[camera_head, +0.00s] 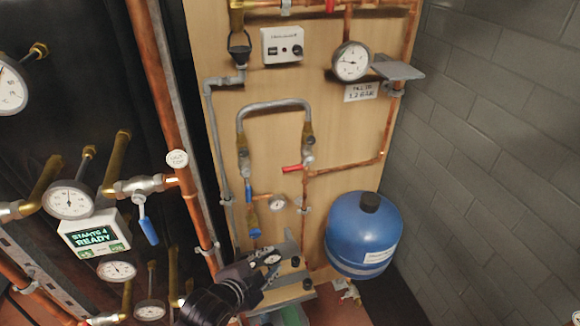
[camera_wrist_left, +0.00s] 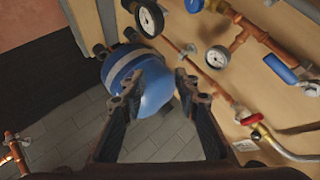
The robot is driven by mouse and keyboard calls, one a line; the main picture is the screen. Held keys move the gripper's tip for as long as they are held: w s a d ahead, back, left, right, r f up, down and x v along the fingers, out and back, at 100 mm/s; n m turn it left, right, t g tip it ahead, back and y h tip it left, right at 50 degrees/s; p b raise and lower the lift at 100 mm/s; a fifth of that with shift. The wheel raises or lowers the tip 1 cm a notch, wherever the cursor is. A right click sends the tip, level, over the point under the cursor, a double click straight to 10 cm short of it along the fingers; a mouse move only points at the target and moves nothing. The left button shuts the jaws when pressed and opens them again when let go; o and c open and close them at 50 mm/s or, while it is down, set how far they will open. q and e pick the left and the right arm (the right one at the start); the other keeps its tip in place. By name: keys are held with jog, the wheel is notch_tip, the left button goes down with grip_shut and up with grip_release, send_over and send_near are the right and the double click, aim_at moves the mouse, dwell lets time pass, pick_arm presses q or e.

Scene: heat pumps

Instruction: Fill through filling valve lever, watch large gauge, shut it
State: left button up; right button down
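The large gauge (camera_head: 351,62) is high on the wooden panel, above a label reading about 1.2 bar; its needle is too small to read exactly. A red lever (camera_head: 292,168) sits at the right foot of the grey pipe loop, and a blue lever (camera_head: 249,190) at its left foot. Which one is the filling valve lever I cannot tell. The wrist view shows a red handle (camera_wrist_left: 250,119) and a blue lever (camera_wrist_left: 281,68). My left gripper (camera_head: 270,268) is low before the panel, below both levers. Its fingers (camera_wrist_left: 155,88) are apart and empty. My right gripper is not in view.
A blue vessel (camera_head: 362,235) stands right of the panel, against a grey block wall (camera_head: 500,130). A small gauge (camera_head: 278,204) sits below the loop. A grey shelf (camera_head: 398,70) juts out beside the large gauge. More pipes and gauges (camera_head: 70,199) crowd the left.

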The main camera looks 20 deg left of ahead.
pick_arm(q)
jog(key=w+r+m+t, duration=0.4)
jog(key=w+r, duration=0.2)
jog(key=w, duration=0.1)
jog(key=m+t+h, duration=0.2)
jog(key=m+t, duration=0.2)
jog(key=m, duration=0.2)
send_near(290, 167)
jog(key=a+x, duration=0.1)
jog(key=x, duration=0.4)
jog(key=p+x, duration=0.1)
jog(key=x, duration=0.1)
jog(key=d+p+x, duration=0.1)
jog(key=x, duration=0.2)
jog(key=shift+f, duration=0.4)
jog(key=shift+c, duration=0.7)
grip_shut()
